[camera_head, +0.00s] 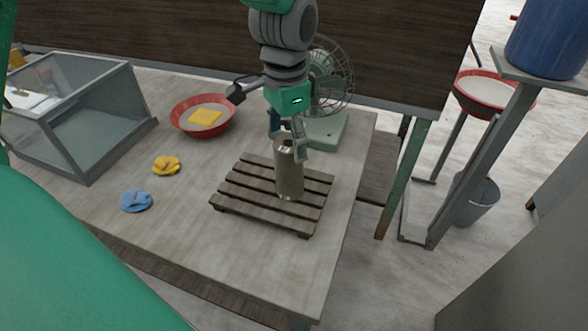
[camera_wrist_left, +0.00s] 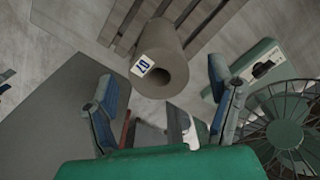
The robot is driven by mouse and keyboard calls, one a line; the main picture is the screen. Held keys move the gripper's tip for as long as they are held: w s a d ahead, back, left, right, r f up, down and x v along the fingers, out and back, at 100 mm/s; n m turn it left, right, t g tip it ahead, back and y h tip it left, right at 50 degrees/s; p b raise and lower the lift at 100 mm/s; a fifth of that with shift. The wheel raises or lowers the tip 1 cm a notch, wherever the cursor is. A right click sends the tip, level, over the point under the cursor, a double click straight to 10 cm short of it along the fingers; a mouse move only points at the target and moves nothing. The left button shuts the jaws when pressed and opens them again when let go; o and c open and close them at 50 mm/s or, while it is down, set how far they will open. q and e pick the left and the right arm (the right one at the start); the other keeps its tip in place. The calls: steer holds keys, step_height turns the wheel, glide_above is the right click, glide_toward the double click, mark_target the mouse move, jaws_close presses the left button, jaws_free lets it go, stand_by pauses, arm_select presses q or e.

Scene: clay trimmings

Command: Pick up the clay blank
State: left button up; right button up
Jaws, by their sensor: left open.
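The clay blank (camera_head: 289,178) looks like a grey-brown upright cylinder standing on a slatted wooden rack (camera_head: 240,190) on the table. In the left wrist view the blank (camera_wrist_left: 160,45) shows a round hollow in its end and a small white label with dark blue marks at the rim. My left gripper (camera_head: 288,143) is open at the blank's upper end, one finger to each side. In the left wrist view the open fingers (camera_wrist_left: 161,78) have visible gaps to the blank. The head view does not show clearly whether a finger touches it. My right gripper is not in view.
A green desk fan (camera_head: 332,80) stands close behind my left gripper. A red-rimmed bowl (camera_head: 186,127) with a yellow cloth, a glass-sided box (camera_head: 100,130), a yellow cloth (camera_head: 166,166) and a blue cloth (camera_head: 136,201) lie to the left. The table's front is clear.

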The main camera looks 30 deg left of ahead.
mark_target(292, 159)
arm_select(q)
steer(key=shift+a+f, duration=0.2)
steer(key=shift+f, duration=0.15)
steer(key=f, duration=0.4)
steer(key=shift+w+d+f, duration=0.1)
steer(key=shift+w+f, duration=0.1)
steer(key=shift+f, duration=0.05)
steer(key=shift+d+f, duration=0.15)
steer(key=shift+f, duration=0.05)
steer(key=shift+d+r, duration=0.1)
steer(key=shift+d, duration=0.3)
steer(key=c, duration=0.3)
steer(key=shift+a, duration=0.2)
steer(key=c, duration=1.3)
steer(key=shift+a, duration=0.2)
jaws_close()
